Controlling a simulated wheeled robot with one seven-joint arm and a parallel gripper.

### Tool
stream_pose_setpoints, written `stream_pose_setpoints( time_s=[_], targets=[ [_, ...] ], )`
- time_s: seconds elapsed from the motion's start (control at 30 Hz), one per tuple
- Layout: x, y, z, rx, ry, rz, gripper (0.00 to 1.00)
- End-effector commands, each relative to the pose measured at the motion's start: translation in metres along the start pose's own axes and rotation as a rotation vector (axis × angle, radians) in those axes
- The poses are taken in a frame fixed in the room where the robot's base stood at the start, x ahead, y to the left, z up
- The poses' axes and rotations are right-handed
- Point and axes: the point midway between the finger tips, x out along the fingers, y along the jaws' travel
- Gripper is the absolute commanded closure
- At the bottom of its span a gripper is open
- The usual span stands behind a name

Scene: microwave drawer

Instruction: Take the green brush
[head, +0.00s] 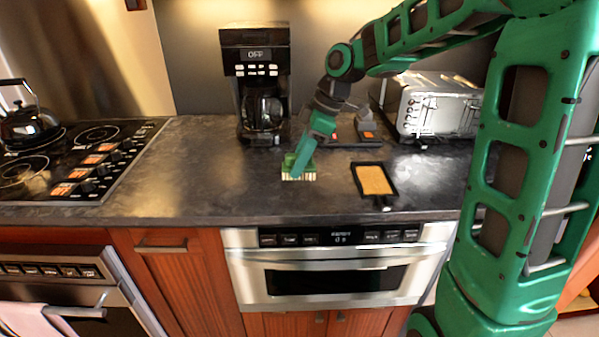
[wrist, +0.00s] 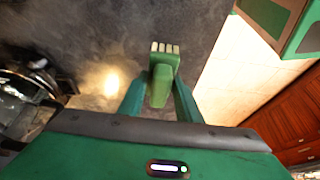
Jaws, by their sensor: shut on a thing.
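The green brush (wrist: 161,82) has a green handle and pale bristles. In the wrist view it sits between the two fingers of my gripper (wrist: 159,97), which is shut on its handle. In the head view the brush (head: 299,172) is at the counter, bristles down, in front of the coffee maker. My gripper (head: 304,150) reaches down to it from above. I cannot tell whether the bristles touch the counter. The fingers hide part of the brush in the head view.
A black coffee maker (head: 256,80) stands behind. A tan board with a dark frame (head: 374,180) lies to the right. A metal toaster (head: 436,104) is at the back right. A stovetop (head: 75,160) with a kettle (head: 28,125) is left. The front left counter (head: 200,185) is clear.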

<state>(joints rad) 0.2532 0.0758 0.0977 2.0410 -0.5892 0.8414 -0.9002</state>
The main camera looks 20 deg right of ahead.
Motion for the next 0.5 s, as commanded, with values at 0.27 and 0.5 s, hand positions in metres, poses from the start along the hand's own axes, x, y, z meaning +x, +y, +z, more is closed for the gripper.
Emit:
stream_pose_setpoints(
  time_s=[0.27, 0.5],
  targets=[
    [-0.019, -0.051, -0.051, -0.008, 0.000, 0.000, 0.92],
    [-0.029, -0.076, -0.078, -0.007, 0.000, -0.002, 0.92]
  ],
)
